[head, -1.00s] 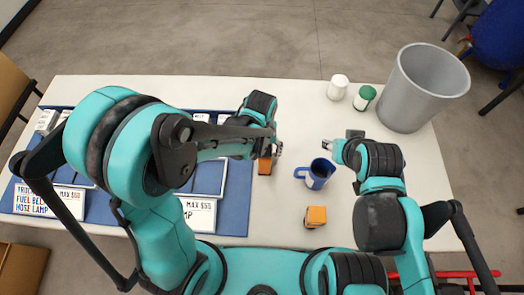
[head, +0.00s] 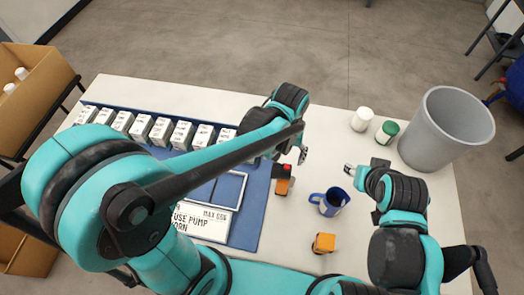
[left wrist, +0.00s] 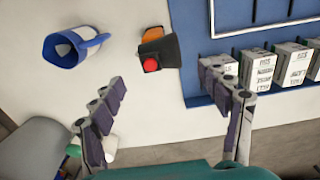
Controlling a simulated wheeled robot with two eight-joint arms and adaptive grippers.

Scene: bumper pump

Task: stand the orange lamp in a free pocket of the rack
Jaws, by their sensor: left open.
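An orange and black piece with a red round part (head: 283,186) lies on the table just right of the rack; it also shows in the left wrist view (left wrist: 157,48). A second orange block (head: 323,243) sits nearer the front; which one is the lamp I cannot tell for certain. The blue rack (head: 251,212) has framed pockets, with several white boxes along its far side; part of it shows in the left wrist view (left wrist: 184,40). My left gripper (head: 300,154) is open and empty, above and beyond the black-and-orange piece. My right gripper (head: 350,170) is near the mug; its jaws are unclear.
A white-capped jar (head: 361,120), a green-capped jar (head: 387,132) and a grey bin (head: 447,130) stand at the back right. My left arm hides much of the rack's left and middle.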

